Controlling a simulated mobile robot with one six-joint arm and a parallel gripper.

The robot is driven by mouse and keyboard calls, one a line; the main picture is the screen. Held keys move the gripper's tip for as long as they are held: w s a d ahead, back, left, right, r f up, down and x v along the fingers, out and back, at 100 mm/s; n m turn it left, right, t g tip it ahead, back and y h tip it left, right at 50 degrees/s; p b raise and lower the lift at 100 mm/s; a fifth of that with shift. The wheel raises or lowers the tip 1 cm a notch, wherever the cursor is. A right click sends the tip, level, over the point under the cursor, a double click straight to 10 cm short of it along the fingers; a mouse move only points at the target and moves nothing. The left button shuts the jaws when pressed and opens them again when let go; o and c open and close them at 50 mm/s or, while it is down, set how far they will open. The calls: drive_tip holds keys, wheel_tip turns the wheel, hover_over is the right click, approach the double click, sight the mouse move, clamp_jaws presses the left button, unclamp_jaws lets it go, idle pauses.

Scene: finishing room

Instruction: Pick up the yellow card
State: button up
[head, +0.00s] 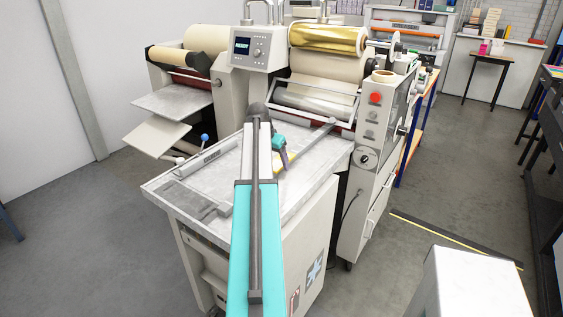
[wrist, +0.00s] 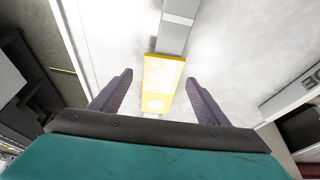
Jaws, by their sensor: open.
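The yellow card (wrist: 162,82) lies on the pale worktop of the machine, with light printing on its face. In the head view only a small part of the card (head: 290,163) shows, beside my gripper. My gripper (wrist: 160,88) is open, with its two dark purple fingers on either side of the card in the wrist view. The fingers look apart from the card; how high they are above it I cannot tell. In the head view my gripper (head: 284,164) is over the worktop, and my arm hides part of the surface.
The worktop (head: 190,185) carries a grey bar (wrist: 175,28) that meets the card's far end in the wrist view. A laminating machine with a gold foil roll (head: 327,39) and a control panel with a red button (head: 375,98) stand behind. A blue-knobbed lever (head: 204,138) is at left.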

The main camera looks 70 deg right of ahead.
drive_tip(key=shift+c, duration=0.2)
drive_tip(key=c, duration=1.1)
drive_tip(key=shift+r, duration=0.15)
drive_tip(key=shift+r+b, duration=0.85)
drive_tip(key=shift+r, duration=0.65)
drive_tip(key=shift+s+a+r+b, duration=0.3)
drive_tip(key=shift+s+a+b, duration=0.35)
drive_tip(key=shift+s+a, duration=1.25)
drive_tip(key=shift+s+a+r+b, duration=0.25)
drive_tip(key=shift+s+a+b, duration=0.45)
drive_tip(key=shift+s+a, duration=1.2)
drive_tip(key=shift+s+a+r+b, duration=0.3)
drive_tip(key=shift+s+a+b, duration=0.35)
drive_tip(key=shift+s+a, duration=1.25)
drive_tip(key=shift+d, duration=0.1)
